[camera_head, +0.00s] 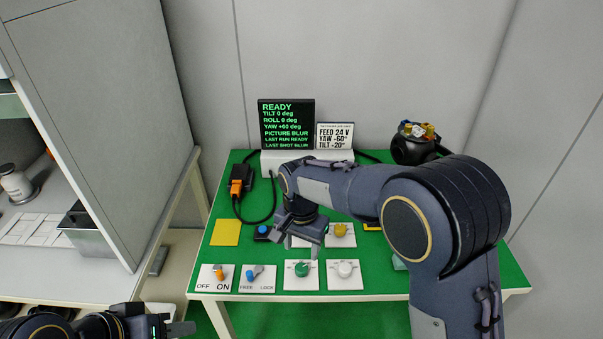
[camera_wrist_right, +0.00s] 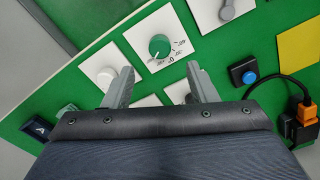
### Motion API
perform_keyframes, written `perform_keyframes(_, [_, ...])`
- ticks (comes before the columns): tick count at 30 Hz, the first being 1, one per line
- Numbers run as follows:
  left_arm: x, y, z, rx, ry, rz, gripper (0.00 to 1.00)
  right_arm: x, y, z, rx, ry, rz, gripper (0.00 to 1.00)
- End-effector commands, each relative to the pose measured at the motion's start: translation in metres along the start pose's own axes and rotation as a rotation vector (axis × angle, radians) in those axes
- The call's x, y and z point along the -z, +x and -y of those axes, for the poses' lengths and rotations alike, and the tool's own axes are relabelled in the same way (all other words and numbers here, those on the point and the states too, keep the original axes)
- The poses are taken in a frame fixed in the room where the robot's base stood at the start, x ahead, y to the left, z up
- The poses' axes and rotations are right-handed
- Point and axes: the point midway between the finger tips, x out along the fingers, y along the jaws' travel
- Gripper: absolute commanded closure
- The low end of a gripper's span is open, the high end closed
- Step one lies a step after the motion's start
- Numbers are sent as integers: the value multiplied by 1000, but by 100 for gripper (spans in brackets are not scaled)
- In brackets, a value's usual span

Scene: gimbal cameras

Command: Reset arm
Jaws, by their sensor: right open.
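My right gripper (camera_head: 303,238) reaches over the middle of the green table (camera_head: 512,270). In the right wrist view the right gripper (camera_wrist_right: 163,82) is open and empty, its fingers apart above the panels. A green knob (camera_wrist_right: 159,46) with a dial lies just past the fingertips; the same green knob (camera_head: 302,269) shows in the head view. No contact with it is visible. My left gripper (camera_head: 180,328) is at the lower left, off the table's front-left corner; whether it is open is unclear.
A screen (camera_head: 287,125) reads READY, YAW +60 deg, PICTURE BLUR. A card (camera_head: 335,136) reads FEED 24 V, YAW -60°, TILT -20°. A black gimbal device (camera_head: 411,150) stands behind. An orange switch (camera_head: 220,274), blue lever (camera_head: 254,273) and white knob (camera_head: 345,268) line the front. A cabinet stands left.

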Motion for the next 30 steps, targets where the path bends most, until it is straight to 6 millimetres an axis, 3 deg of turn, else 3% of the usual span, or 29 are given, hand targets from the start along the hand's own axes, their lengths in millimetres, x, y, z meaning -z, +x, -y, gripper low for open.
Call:
perform_keyframes(4, [0,0,0,0,0,0,62,2,-5,-6,14,1,7,48])
perform_keyframes(7, [0,0,0,0,0,0,62,6,-21,-27,62,-2,29,48])
perform_keyframes(14, [0,0,0,0,0,0,62,0,-79,-125,274,-57,52,48])
perform_keyframes(21, [0,0,0,0,0,0,62,-44,-112,-221,451,-154,-74,48])
perform_keyframes(25, [0,0,0,0,0,0,62,-76,-114,-257,491,-209,-187,48])
perform_keyframes(30, [0,0,0,0,0,0,62,-109,-104,-283,486,-267,-313,48])
